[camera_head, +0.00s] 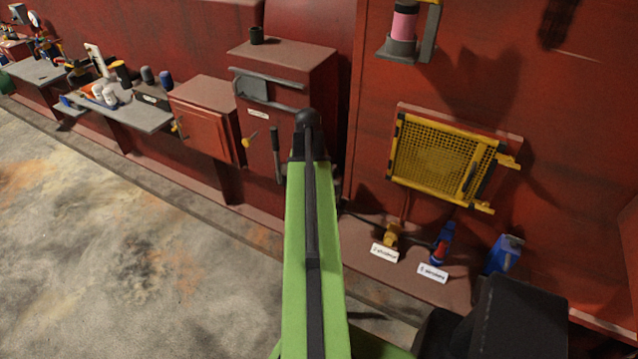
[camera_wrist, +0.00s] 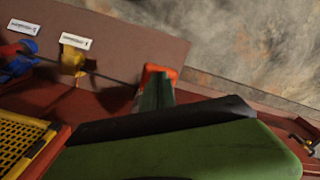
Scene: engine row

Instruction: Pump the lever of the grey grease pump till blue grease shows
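I cannot pick out the grey grease pump or its lever for sure in either view, and I see no blue grease. A dark upright lever (camera_head: 277,155) stands on the front of the red cabinet, left of my green arm; I cannot tell what it belongs to. A grey-footed fixture with a pink cylinder (camera_head: 403,30) hangs on the wall at the top right. My arm crosses the middle of the head view and hides what lies behind it. A green body with a dark edge fills the lower wrist view. My gripper's fingertips cannot be made out.
A yellow valve (camera_head: 392,235), a red-and-blue valve (camera_head: 443,243) and a blue can (camera_head: 504,254) stand on a low ledge under a yellow grille (camera_head: 441,157). An orange-topped green part (camera_wrist: 157,88) stands near the ledge's end. The floor (camera_head: 110,250) at left is clear.

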